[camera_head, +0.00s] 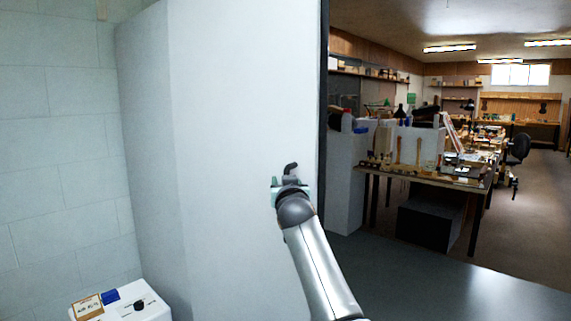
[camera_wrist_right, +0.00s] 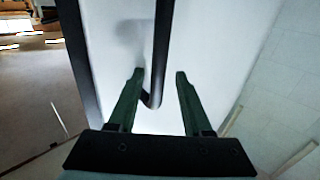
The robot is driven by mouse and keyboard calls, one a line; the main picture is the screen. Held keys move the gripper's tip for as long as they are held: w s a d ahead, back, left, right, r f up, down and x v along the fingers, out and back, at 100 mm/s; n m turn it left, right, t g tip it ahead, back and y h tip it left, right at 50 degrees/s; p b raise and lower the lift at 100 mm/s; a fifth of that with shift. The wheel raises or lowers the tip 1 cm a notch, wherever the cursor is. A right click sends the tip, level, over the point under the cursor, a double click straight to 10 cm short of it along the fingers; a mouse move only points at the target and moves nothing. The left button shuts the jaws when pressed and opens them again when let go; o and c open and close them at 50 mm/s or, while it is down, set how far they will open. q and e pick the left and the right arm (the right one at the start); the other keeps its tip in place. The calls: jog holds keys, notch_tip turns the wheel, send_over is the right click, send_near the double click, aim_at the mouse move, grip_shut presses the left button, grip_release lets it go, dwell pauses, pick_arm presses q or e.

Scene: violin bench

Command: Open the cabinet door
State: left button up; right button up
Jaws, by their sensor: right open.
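The tall white cabinet (camera_head: 240,90) fills the middle of the head view, its broad white door face towards me. A dark handle (camera_head: 291,167) shows just above my right gripper (camera_head: 290,186), close to the door face. In the right wrist view the handle is a long black bar (camera_wrist_right: 162,50) with a bent end. My right gripper (camera_wrist_right: 159,76) is open, with its two green fingers on either side of the bar near this end. I cannot tell whether the fingers touch it. I see no gap showing the cabinet's inside. My left gripper is not in view.
A white box (camera_head: 125,303) with small items on top stands at the lower left, near a pale block wall (camera_head: 60,150). To the right are a workbench (camera_head: 430,177) with tools and a dark box (camera_head: 430,226) beneath. The floor (camera_head: 440,280) in front there is clear.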

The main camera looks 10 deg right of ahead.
jog(key=s+a+r, duration=0.1)
jog(key=s+r, duration=0.8)
jog(key=s, duration=0.5)
jog(key=shift+a+r+b, duration=0.2)
jog(key=shift+a+b, duration=0.05)
jog(key=shift+b, duration=0.05)
jog(key=shift+w, duration=0.1)
